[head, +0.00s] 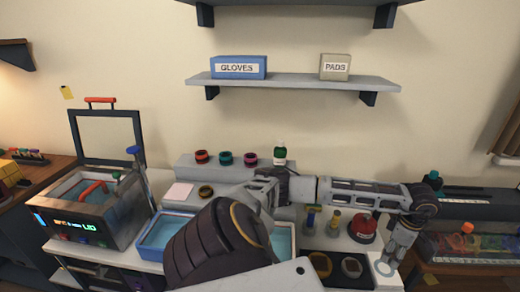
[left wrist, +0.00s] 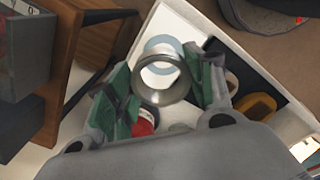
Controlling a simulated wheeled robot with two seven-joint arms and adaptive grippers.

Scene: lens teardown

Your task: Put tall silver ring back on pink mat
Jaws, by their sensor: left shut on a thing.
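My left gripper (left wrist: 165,85) is shut on the tall silver ring (left wrist: 178,92), with its green-padded fingers on either side of it. In the left wrist view the ring is above a white square with a light blue circle (left wrist: 157,43). I cannot tell the gap between them. In the head view my left gripper (head: 388,262) points down beside that white square (head: 386,282) at the bench's right end; the ring is not clear there. A pale pink mat (head: 178,193) lies bare on the bench at the left. My right gripper is not in view.
A red-topped container (head: 363,228) stands close behind my left gripper. Dark trays with small rings (head: 351,266) lie to its left. Blue trays (head: 160,235) and an open-lidded machine (head: 90,210) stand left.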

